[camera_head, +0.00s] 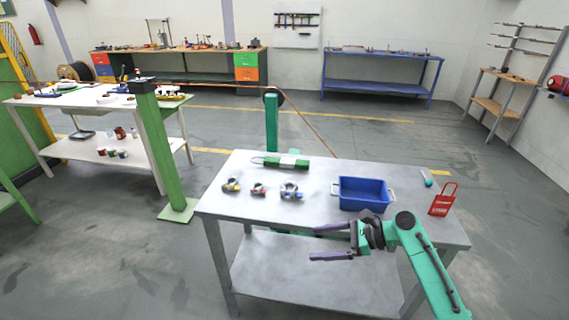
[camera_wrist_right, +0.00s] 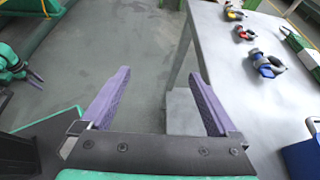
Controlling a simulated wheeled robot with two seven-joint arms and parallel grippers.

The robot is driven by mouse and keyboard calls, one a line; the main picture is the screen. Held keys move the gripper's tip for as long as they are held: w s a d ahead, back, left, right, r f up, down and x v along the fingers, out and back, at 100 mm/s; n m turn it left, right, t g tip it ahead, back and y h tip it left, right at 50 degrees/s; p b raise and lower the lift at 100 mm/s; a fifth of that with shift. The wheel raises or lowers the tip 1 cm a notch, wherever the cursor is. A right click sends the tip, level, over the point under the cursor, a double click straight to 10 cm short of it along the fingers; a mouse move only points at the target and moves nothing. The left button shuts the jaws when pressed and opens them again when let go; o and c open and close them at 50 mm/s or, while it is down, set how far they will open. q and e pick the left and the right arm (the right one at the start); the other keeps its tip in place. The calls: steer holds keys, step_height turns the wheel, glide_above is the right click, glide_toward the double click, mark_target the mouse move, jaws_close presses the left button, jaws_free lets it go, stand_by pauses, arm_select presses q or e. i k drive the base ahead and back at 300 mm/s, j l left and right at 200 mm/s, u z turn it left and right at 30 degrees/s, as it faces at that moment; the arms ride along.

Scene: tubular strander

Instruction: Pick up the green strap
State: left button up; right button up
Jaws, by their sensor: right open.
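The green strap (camera_head: 286,162), a folded green bundle with a white band, lies on the far side of the grey metal table (camera_head: 235,195). In the right wrist view the strap (camera_wrist_right: 300,48) shows at the right edge, partly cut off. My right gripper (camera_head: 315,243) is open and empty at the near edge of the table, well short of the strap. Its two purple fingers stand wide apart in the right wrist view (camera_wrist_right: 160,74), with floor and the table's edge between them. My left gripper (camera_wrist_right: 34,77) shows small at the left of the right wrist view; its opening is unclear.
Several clamps with coloured parts (camera_head: 258,189) lie in a row between the near edge and the strap. A blue bin (camera_head: 363,194) stands right of them. A green post (camera_head: 165,150) rises left of the table.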

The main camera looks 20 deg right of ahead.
mark_target(286, 162)
steer(key=i+l, duration=1.1)
steer(key=i, duration=0.1)
